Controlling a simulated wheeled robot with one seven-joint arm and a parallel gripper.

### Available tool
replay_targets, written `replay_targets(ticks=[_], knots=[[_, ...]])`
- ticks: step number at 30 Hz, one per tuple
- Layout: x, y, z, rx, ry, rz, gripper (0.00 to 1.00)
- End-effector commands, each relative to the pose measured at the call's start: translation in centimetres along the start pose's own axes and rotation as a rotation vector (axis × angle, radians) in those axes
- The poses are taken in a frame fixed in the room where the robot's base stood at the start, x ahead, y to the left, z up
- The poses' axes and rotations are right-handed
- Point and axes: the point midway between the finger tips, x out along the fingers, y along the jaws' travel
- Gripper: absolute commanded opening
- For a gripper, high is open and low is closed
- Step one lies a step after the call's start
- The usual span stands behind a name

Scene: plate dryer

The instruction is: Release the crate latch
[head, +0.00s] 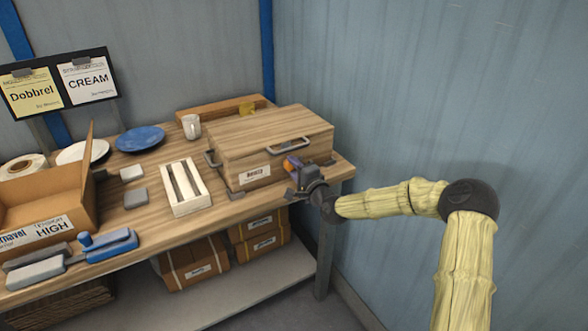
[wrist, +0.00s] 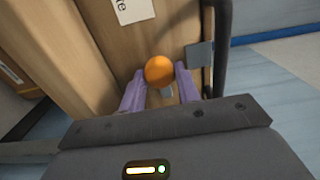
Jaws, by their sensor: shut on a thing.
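The wooden crate (head: 240,181) stands on the right part of the workbench, its lid (head: 265,130) down and flat. A metal handle (head: 290,146) is at its front right, and a white label (head: 254,174) is on its front. My gripper (head: 291,163) is at the crate's front right, below the handle. In the wrist view, its purple fingers are shut on a round orange knob (wrist: 159,71), one on each side, against the wooden front. The knob looks like the latch's knob. A grey metal plate (wrist: 199,55) is right of it. The rest of the latch is mostly hidden.
A white divided tray (head: 184,188), mug (head: 191,126) and blue plate (head: 140,139) are left of the crate. An open cardboard box (head: 60,199) stands far left. The blue-grey wall (head: 430,90) is close on the right. Boxes sit on the lower shelf.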

Motion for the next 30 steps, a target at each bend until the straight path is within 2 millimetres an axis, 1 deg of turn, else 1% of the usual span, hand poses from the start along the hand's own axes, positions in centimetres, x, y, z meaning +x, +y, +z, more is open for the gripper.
replay_targets(ticks=[14,15,18,26,30], knots=[[-0.06,0.19,-0.11,0.023,0.002,0.004,0.1],[-0.06,0.19,-0.11,0.023,0.002,0.004,0.36],[-0.05,0.17,-0.1,0.022,0.002,0.003,0.53],[-0.05,0.08,-0.05,0.02,0.001,0.002,0.53],[-0.55,0.09,-0.09,0.02,0.001,0.002,0.53]])
